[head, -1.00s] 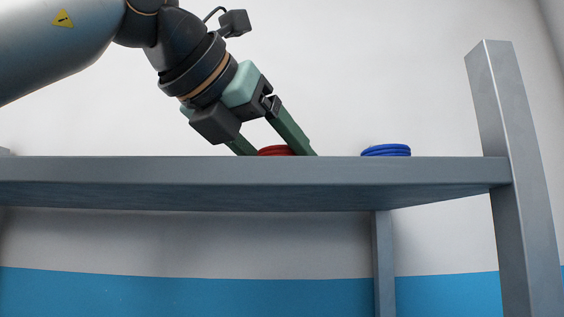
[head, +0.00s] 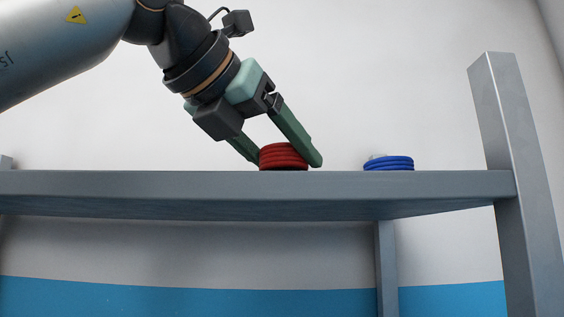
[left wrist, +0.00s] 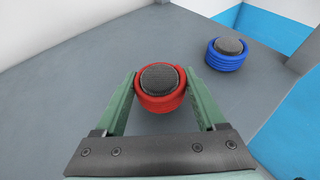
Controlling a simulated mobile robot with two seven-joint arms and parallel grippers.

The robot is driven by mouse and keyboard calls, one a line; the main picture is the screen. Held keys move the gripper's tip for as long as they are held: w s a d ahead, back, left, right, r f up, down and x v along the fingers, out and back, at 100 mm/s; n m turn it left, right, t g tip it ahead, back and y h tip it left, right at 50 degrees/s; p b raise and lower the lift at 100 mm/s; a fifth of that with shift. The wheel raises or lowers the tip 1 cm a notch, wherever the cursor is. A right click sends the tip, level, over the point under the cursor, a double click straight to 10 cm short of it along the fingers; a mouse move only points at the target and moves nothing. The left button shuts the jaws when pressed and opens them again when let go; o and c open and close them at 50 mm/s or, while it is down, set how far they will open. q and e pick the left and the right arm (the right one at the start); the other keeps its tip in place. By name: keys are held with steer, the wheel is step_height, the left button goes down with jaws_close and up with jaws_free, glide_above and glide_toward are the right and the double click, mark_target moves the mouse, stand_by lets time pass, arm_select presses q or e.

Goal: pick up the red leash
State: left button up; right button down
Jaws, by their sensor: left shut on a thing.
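The red leash (head: 284,156) is a coiled red bundle on the grey shelf (head: 200,186), close to its front edge in the head view. In the left wrist view the red leash (left wrist: 160,102) shows as a ring of coils around a dark grey round middle. My left gripper (head: 290,163) reaches down from the upper left and is shut on the red leash, one green finger on each side. In the left wrist view the fingers of my left gripper (left wrist: 160,100) flank the coil. I cannot tell whether the leash is clear of the shelf. My right gripper is not in view.
A blue coiled leash (head: 388,163) lies on the shelf to the right of the red one; it also shows in the left wrist view (left wrist: 226,61). A grey upright post (head: 500,130) stands at the shelf's right end. The shelf between the coils is clear.

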arm_select(q)
steer(key=s+a+r+p, duration=0.1)
steer(key=s+a+r, duration=0.2)
steer(key=s+r, duration=0.8)
steer(key=shift+s+a, duration=0.25)
steer(key=shift+s, duration=0.9)
